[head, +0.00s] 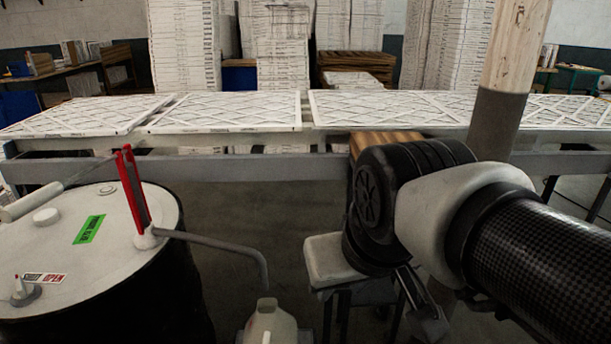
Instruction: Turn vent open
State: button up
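A dark drum with a white lid (122,255) stands at the lower left. The vent (20,289) is a small pale knob with a red mark on a grey base, near the lid's front left. A label (44,279) reading SHUT and OPEN lies just right of it. I cannot tell which word the knob points to. My arm (450,215) comes in from the right and bends at a black joint in the middle right, well apart from the vent. I cannot make out my gripper's fingers; nothing of mine touches the vent.
A red-handled pump (136,200) rises from the lid, its grey spout (225,245) bending down toward a pale jug (268,322). A green label (89,229) and a white cap (46,216) are on the lid. Behind, a long bench (230,168) carries filters. A post (505,80) stands right.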

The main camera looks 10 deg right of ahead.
aim_at(23, 291)
jog(key=k+j+u, duration=0.15)
jog(key=j+u, duration=0.25)
jog(key=k+j+u, duration=0.15)
jog(key=u, duration=0.2)
jog(key=j+u, duration=0.4)
jog(key=k+j, duration=0.05)
